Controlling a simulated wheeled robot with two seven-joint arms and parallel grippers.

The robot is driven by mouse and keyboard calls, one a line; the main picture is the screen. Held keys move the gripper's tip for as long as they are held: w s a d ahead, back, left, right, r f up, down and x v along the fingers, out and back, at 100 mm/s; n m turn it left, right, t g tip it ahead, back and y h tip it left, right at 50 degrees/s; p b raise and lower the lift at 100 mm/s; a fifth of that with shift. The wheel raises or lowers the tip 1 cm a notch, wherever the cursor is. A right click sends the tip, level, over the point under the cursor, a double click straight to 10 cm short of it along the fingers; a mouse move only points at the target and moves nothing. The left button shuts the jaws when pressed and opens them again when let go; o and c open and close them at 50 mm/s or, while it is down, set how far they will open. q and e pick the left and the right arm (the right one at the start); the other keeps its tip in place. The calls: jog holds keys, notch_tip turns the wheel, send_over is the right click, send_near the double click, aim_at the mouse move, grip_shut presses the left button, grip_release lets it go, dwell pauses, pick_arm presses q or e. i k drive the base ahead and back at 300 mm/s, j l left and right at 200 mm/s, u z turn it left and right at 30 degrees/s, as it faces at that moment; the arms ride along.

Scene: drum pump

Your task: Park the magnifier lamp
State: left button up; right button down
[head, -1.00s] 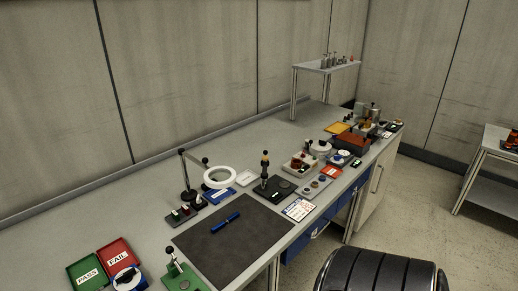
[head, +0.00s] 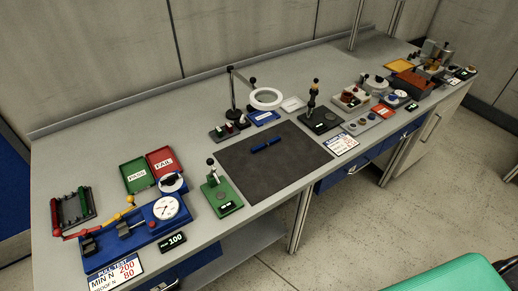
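The magnifier lamp (head: 266,97) has a white ring head on a dark jointed arm. Its post (head: 233,97) stands on the workbench behind the dark mat, and the ring hangs to the right of the post, above the back edge of the mat and a blue tray. Neither of my grippers shows in the head view.
A dark mat (head: 272,160) with a blue pen (head: 266,145) lies mid-bench. A green press (head: 220,192), red FAIL tray (head: 165,162), green PASS tray (head: 137,175) and blue gauge fixture (head: 130,232) stand left. Several trays crowd the right. A green padded surface (head: 470,275) is at lower right.

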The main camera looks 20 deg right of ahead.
aim_at(257, 92)
jog(key=i+l+u, duration=0.1)
jog(key=i+l, duration=0.15)
jog(key=l, duration=0.15)
jog(key=i+l+u, duration=0.15)
jog(key=l, duration=0.25)
jog(key=i+l+u, duration=0.1)
jog(key=i+l, duration=0.2)
jog(key=l, duration=0.15)
